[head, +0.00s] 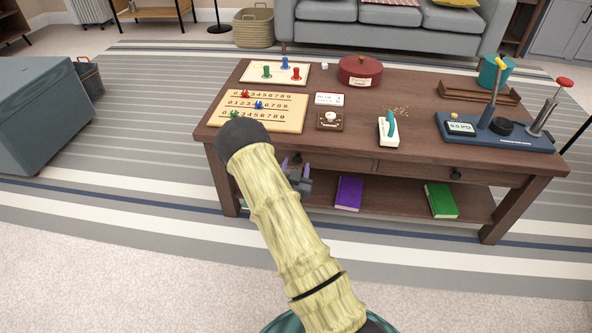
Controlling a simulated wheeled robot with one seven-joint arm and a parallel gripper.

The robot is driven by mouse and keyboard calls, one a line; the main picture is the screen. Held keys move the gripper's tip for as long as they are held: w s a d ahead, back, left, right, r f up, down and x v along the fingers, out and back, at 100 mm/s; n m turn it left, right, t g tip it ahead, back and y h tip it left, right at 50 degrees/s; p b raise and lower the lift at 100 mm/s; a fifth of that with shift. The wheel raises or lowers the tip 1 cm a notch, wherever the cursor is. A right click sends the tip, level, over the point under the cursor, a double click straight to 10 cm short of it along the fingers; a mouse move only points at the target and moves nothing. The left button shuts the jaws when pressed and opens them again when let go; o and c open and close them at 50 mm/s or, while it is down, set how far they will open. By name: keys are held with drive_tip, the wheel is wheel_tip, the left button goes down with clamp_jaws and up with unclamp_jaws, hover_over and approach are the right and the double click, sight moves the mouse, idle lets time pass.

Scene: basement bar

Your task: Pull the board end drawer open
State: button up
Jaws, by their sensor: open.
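The board end drawer (340,162) is the left one in the front of the dark wooden table (350,142), below the end with the game boards. Its front looks flush with the table, so it appears shut. Its knob cannot be made out; my arm and gripper cover that part. My gripper (291,162) is at the left part of this drawer front, with its purple fingers apart and pointing toward the table. Nothing shows between them. Whether it touches the drawer or surrounds the knob cannot be told.
The right drawer's knob (456,174) is visible. A number board (290,101), a peg board (262,74), a red round box (360,70) and a blue device (520,137) stand on the table. A purple book (348,193) and green book (440,200) lie on the lower shelf. Floor in front is clear.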

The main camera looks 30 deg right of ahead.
drive_tip(key=shift+w+d, duration=0.2)
drive_tip(key=shift+w, duration=0.05)
clamp_jaws()
